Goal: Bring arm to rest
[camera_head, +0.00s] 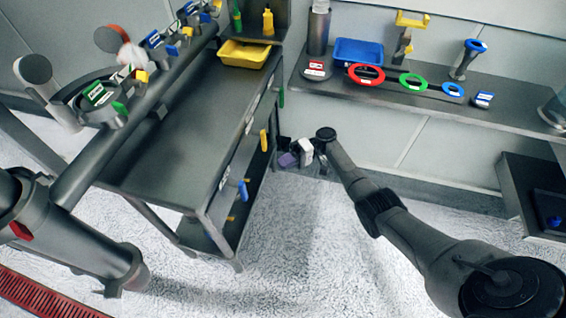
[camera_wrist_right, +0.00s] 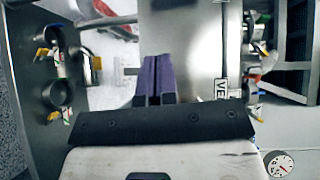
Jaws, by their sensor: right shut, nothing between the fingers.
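My right arm reaches in from the lower right in the head view. My right gripper (camera_head: 287,160) hangs over the floor, just right of the dark table (camera_head: 190,125) and apart from it. Its purple fingers show close together in the right wrist view (camera_wrist_right: 154,80), shut with nothing between them. My left gripper does not show in either view.
The table carries a yellow tray (camera_head: 244,54). A wall shelf at the back holds a blue tray (camera_head: 358,52), a red ring (camera_head: 366,75), a green ring (camera_head: 413,82) and a blue ring (camera_head: 453,89). Dark piping stands at the left. Pale floor between is open.

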